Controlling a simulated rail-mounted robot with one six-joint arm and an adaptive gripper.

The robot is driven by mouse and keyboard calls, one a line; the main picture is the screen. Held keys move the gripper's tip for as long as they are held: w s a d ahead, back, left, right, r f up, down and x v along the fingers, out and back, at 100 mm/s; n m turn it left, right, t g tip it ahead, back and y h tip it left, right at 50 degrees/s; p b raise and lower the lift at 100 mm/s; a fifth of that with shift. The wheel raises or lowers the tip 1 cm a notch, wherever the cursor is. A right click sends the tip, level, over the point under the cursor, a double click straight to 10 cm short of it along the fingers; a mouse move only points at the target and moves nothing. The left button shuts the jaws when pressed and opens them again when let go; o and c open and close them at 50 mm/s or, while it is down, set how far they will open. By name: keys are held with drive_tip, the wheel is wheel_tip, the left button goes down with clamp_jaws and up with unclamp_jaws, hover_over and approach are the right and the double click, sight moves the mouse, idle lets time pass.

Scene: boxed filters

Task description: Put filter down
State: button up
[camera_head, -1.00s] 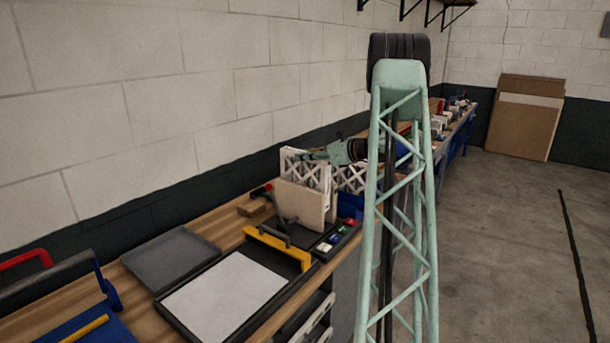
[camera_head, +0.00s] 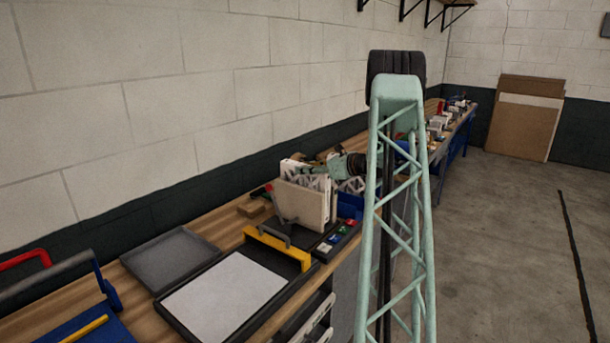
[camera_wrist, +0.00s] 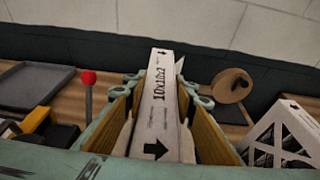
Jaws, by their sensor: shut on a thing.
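The filter (camera_wrist: 155,105), a white slab with printed text and black arrows on its edge, stands between the jaws of my gripper (camera_wrist: 160,84) in the wrist view. The gripper is shut on it. In the head view, my gripper (camera_head: 318,160) is over the white lattice-faced filter, whose top (camera_head: 292,166) shows behind a plain beige panel (camera_head: 300,203). The panel hides the filter's lower part, so I cannot tell whether it touches the bench. Another white lattice-faced piece (camera_wrist: 290,130) stands to the right in the wrist view.
A grey tray (camera_head: 170,258) and a black-framed tray with a white sheet (camera_head: 225,298) lie left of the panel. A red-topped lever (camera_wrist: 89,78) and a round wooden piece (camera_wrist: 231,86) flank the jaws.

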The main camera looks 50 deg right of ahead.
sight(321, 182)
drive_tip(key=shift+f, duration=1.35)
drive_tip(key=o, duration=1.2)
drive_tip(key=shift+r, duration=0.15)
drive_tip(key=v, duration=1.2)
